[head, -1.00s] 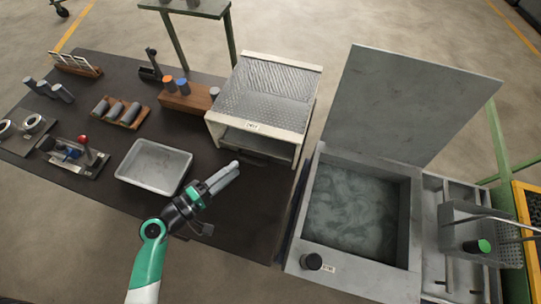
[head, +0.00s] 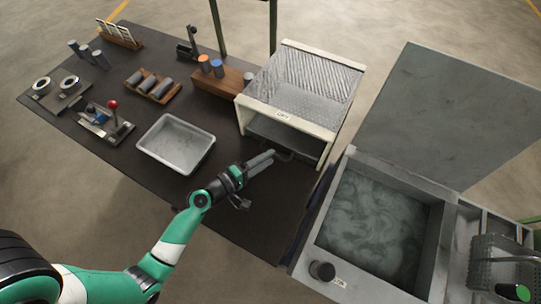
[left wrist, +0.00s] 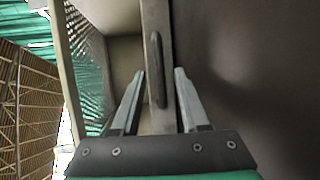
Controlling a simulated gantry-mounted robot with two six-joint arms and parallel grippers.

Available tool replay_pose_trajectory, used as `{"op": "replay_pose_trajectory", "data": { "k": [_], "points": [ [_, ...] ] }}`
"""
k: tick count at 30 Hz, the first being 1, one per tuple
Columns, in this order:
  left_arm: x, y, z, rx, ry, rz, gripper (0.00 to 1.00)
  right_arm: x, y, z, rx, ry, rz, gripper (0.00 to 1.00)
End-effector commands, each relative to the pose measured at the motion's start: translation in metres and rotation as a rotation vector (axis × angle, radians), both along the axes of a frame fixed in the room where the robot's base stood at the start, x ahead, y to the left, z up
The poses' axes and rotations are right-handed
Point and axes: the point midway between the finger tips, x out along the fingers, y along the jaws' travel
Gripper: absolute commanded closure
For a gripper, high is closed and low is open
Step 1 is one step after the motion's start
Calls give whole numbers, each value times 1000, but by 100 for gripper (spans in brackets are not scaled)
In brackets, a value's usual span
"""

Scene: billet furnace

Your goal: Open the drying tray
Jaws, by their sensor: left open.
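The drying unit (head: 310,82) is a pale metal box with a ridged, perforated top and a small front label. Its low front is open and dark, with the drying tray's front edge and dark handle (head: 285,155) at the bottom. My left gripper (head: 272,156) is at that handle, its fingers partly hiding it. In the left wrist view, the open fingers (left wrist: 160,73) stand on both sides of the tray's grey front strip (left wrist: 156,116) and its bar handle (left wrist: 157,65). Contact cannot be told. The tray appears pushed in. My right gripper is out of view.
A shallow grey metal bin (head: 158,165) stands left of my left gripper on the dark table. A liquid-filled tank (head: 375,225) with a raised lid (head: 440,115) is to the right.

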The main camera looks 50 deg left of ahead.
Motion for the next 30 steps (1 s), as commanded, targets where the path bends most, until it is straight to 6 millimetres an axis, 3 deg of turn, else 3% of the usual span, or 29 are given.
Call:
{"op": "replay_pose_trajectory", "data": {
  "k": [4, 12, 13, 20, 30],
  "points": [
    [16, -1, -3, 0, 0, -1, 55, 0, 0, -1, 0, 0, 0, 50],
    [19, -1, -4, 0, 1, 0, 55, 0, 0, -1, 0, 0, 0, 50],
    [19, -1, -4, 0, 1, 0, 57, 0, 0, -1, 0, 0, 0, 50],
    [19, -1, -4, 0, 1, 0, 98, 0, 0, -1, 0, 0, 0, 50],
    [18, 0, -4, 0, 1, 0, 100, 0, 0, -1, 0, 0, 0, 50]
  ]
}}
